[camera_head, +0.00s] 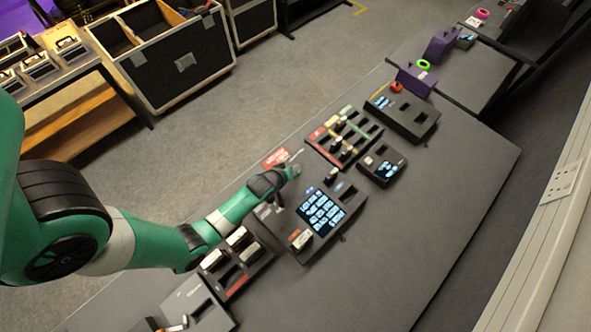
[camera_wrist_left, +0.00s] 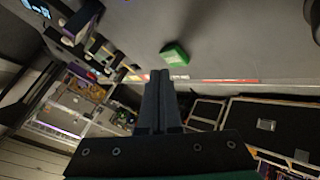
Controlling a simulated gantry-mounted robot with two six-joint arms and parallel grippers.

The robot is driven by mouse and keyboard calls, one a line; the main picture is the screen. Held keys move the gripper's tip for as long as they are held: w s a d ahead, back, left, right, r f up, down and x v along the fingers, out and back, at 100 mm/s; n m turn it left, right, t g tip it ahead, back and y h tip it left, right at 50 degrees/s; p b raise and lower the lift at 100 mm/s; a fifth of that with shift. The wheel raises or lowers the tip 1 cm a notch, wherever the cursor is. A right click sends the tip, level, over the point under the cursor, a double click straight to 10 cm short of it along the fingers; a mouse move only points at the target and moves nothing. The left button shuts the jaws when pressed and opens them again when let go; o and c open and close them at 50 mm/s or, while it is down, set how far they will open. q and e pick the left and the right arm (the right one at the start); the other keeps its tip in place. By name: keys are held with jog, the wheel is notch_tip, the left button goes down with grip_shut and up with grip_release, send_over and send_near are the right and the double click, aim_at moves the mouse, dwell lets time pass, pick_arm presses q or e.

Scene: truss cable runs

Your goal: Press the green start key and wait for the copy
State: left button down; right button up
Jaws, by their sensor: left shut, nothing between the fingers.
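A small green block (camera_wrist_left: 175,54), which looks like the start key, lies on a grey surface in the left wrist view. It shows just beyond my left gripper's fingertips (camera_wrist_left: 160,74), with a visible gap in the picture. The fingers are shut together and empty. In the head view my left gripper (camera_head: 279,201) is over the table beside a black device with a lit, tiled screen (camera_head: 322,212). The wrist covers part of that area, so I cannot make out the key clearly there. My right gripper is in neither view.
A slotted rack (camera_head: 343,137), a small screen unit (camera_head: 382,166) and another device (camera_head: 402,117) stand further along the table (camera_head: 440,205). A slotted tray (camera_head: 237,262) sits nearer. Cases (camera_head: 168,60) stand beyond the table. The table's right side is clear.

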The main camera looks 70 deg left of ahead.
pick_arm(q)
jog(key=shift+r+p, duration=2.3)
jog(key=shift+r, duration=0.25)
jog(key=shift+f, duration=0.1)
